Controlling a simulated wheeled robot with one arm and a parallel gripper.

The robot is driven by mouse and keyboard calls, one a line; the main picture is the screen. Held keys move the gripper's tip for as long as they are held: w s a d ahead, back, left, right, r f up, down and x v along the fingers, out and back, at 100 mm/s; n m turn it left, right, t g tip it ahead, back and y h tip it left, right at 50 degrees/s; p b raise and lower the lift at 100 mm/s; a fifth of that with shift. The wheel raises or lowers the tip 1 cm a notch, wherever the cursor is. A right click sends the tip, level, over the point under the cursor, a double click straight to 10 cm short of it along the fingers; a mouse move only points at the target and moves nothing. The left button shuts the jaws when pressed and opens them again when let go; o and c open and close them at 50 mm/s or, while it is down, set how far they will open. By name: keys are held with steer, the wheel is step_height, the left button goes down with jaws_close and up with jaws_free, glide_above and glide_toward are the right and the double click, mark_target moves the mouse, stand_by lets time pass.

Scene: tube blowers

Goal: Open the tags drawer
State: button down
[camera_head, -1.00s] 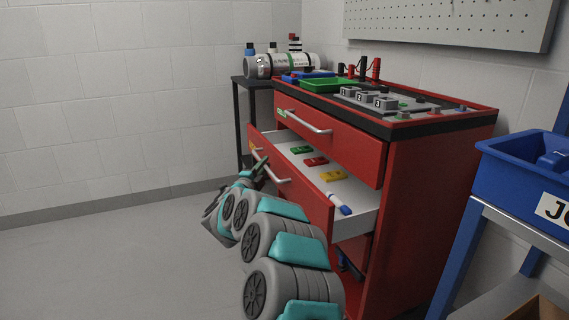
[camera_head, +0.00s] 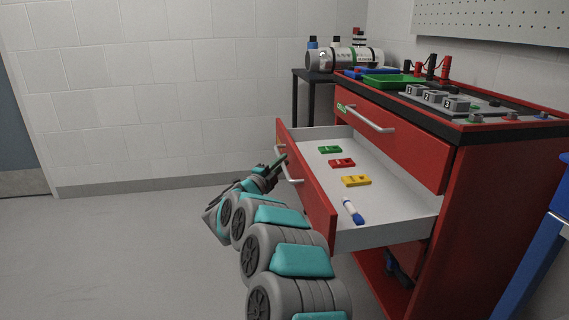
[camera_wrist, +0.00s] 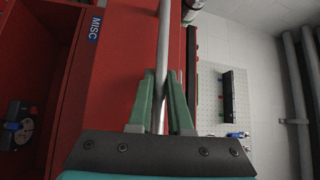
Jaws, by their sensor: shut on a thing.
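The tags drawer (camera_head: 308,190) is a red-fronted drawer below the top drawer of the red cabinet. It stands far out, its pale inside bare around a green tag (camera_head: 330,149), a red tag (camera_head: 342,163), a yellow tag (camera_head: 356,181) and a blue-and-white marker (camera_head: 353,211). My gripper (camera_head: 279,163) is at the front of this drawer, shut on its silver bar handle (camera_head: 292,180). In the wrist view, the green fingers (camera_wrist: 160,100) sit on both sides of the handle bar (camera_wrist: 163,55). The drawer's own label is not readable.
The top drawer (camera_head: 390,140) is closed. The cabinet top holds a green tray (camera_head: 395,82) and numbered grey blocks (camera_head: 433,97). A blue MISC label (camera_wrist: 95,25) shows in the wrist view beside an open compartment. A blue stand (camera_head: 525,265) is at right; floor at left is clear.

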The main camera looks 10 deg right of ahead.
steer(key=shift+f, duration=0.1)
steer(key=c, duration=0.8)
jaws_free()
steer(key=shift+c, duration=0.2)
steer(key=v, duration=0.7)
steer(key=shift+s+a, duration=0.2)
steer(key=shift+s, duration=0.1)
